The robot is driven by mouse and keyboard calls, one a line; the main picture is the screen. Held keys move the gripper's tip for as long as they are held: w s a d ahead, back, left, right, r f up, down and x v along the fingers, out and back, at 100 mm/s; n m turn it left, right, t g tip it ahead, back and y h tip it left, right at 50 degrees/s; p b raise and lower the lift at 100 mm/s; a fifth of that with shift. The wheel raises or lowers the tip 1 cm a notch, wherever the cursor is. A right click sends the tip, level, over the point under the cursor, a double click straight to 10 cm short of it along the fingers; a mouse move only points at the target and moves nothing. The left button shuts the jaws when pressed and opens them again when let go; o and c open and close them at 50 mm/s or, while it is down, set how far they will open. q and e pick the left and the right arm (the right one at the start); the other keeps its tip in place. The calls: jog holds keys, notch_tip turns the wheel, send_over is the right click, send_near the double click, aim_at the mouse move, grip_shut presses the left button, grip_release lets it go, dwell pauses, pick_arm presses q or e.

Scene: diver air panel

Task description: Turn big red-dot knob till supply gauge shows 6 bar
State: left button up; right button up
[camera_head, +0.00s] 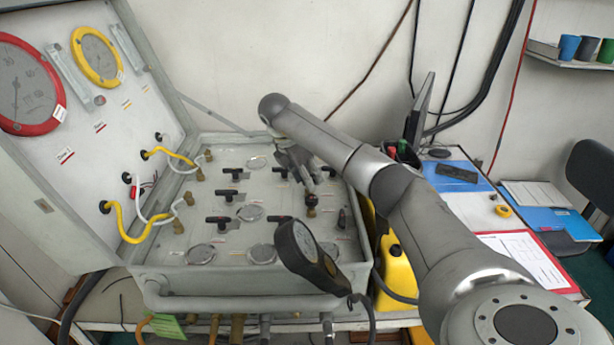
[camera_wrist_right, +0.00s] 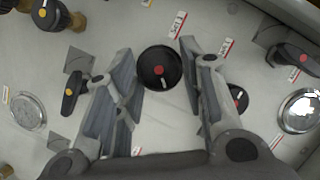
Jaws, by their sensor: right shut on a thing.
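The big black knob with a red dot (camera_wrist_right: 160,68) sits between the fingertips of my right gripper (camera_wrist_right: 158,70) in the right wrist view. The gripper is shut on it, and a short white mark shows on the knob's lower edge. In the head view my right gripper (camera_head: 306,182) points down at the right part of the panel (camera_head: 225,213), hiding the knob's grip area. Several small round gauges show, such as one at the panel's front (camera_head: 200,254). I cannot tell which is the supply gauge or read it. My left gripper is not in view.
A smaller red-dot handle (camera_wrist_right: 238,97) is partly behind the right finger, and a yellow-dot handle (camera_wrist_right: 72,88) is beside the left one. A black round-headed device (camera_head: 298,246) stands over the panel's front. The raised lid holds a red-ringed gauge (camera_head: 58,118) and a yellow-ringed gauge (camera_head: 97,58).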

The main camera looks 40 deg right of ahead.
jog(key=o, duration=1)
jog(key=v, duration=1.2)
